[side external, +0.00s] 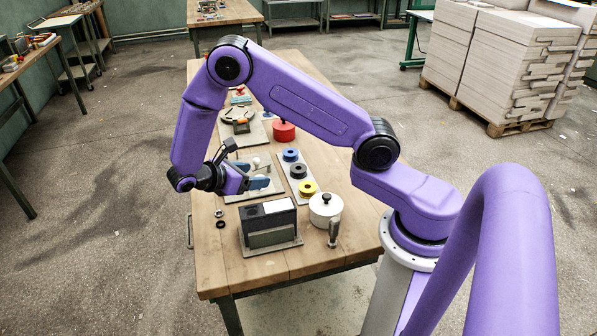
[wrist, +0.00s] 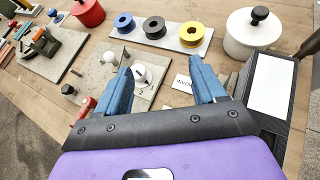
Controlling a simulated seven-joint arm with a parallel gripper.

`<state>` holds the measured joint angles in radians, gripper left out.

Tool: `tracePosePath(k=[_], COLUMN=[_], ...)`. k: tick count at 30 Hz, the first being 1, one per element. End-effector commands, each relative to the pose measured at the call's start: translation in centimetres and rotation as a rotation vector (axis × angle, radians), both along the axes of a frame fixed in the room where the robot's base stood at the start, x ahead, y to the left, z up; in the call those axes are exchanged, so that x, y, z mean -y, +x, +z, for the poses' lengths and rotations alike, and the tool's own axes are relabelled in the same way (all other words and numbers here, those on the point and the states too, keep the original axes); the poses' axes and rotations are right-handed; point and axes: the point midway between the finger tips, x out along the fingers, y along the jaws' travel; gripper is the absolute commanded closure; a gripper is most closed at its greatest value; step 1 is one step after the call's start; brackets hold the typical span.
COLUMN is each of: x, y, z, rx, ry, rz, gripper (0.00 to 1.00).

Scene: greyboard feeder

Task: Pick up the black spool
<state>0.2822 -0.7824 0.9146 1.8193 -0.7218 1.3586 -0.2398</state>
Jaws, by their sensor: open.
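The black spool (side external: 298,171) sits in the middle of a row of three on a light grey strip. A blue spool (side external: 290,155) and a yellow spool (side external: 308,188) stand on either side of it. In the wrist view the black spool (wrist: 154,27) is beyond the fingertips, near the top centre, between the blue spool (wrist: 124,23) and the yellow spool (wrist: 191,34). My gripper (side external: 259,175) is to the left of the strip in the side view. Its blue fingers (wrist: 160,66) are apart with nothing held between them, clear of the black spool.
A white pot with black knob (wrist: 248,36) and a dark box with a white top panel (wrist: 272,85) stand on the right. A grey plate with white knobs (wrist: 97,72) lies near the fingers. A red pot (side external: 284,132) stands beyond the spools.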

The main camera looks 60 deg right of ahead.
Motion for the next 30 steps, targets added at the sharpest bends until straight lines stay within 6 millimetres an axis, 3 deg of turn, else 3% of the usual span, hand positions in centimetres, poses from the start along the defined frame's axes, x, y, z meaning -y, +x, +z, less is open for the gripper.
tracePosePath(k=[3,10,24,30], x=[1.3,2.7,10.1,12.1], y=[0.8,1.1,-1.0,-1.5], z=[-1.6,-2.6,-5.8,-6.7], rx=[-0.054,-0.087,-0.088,-0.086], ry=[-0.061,-0.098,-0.095,-0.095], rz=[0.003,0.006,0.004,0.005], gripper=[0.31,0.31,0.31,0.31])
